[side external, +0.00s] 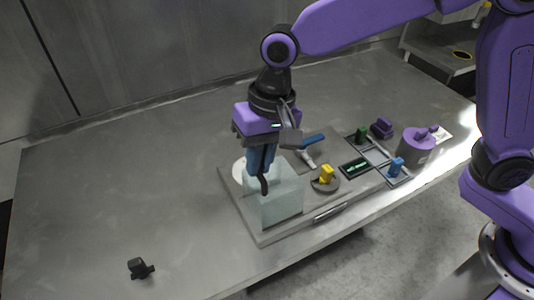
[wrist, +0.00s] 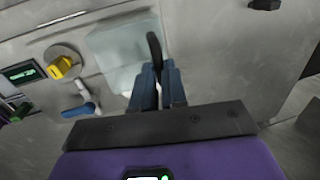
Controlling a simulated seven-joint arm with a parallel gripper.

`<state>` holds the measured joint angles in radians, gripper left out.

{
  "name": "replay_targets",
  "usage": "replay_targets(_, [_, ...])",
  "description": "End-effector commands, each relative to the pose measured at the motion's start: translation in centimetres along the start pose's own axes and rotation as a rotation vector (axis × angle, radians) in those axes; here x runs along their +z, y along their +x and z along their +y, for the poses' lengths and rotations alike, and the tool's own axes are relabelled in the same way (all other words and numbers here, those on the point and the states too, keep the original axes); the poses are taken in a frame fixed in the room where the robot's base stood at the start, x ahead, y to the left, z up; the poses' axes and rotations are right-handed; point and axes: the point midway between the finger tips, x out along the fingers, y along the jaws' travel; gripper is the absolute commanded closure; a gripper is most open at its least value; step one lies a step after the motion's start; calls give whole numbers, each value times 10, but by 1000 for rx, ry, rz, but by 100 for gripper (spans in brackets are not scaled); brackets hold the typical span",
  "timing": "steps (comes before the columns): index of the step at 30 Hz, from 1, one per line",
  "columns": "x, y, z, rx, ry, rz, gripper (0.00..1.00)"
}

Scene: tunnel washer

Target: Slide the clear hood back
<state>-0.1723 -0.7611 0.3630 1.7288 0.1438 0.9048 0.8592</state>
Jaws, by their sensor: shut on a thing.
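The clear hood (side external: 283,198) is a pale see-through box standing on the grey base plate of the washer (side external: 262,236). It also shows in the wrist view (wrist: 120,50), left of the fingers. A dark upright handle (side external: 264,186) is at the hood's near left side; it shows in the wrist view as a black curved bar (wrist: 153,44). My gripper (side external: 261,165), with blue fingers, comes down from above and is shut on this handle. The fingers in the wrist view (wrist: 157,88) close around its lower end. The exact contact is partly hidden by the fingers.
A yellow knob (side external: 327,174) on a round dial, a blue-handled lever (side external: 313,142), a green-lit display (side external: 355,168) and a tray with green and blue pieces (side external: 397,166) lie right of the hood. A purple canister (side external: 416,146) stands farther right. A small black piece (side external: 139,268) lies front left.

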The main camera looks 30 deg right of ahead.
Motion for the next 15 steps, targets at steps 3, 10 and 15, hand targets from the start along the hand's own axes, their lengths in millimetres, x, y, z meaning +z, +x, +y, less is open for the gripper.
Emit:
replay_targets(3, [0, -1, -6, -19, -2, 8, 100])
replay_targets(10, [0, -1, -5, -14, -2, 6, 62])
replay_targets(15, [0, -1, -4, -12, -2, 5, 62])
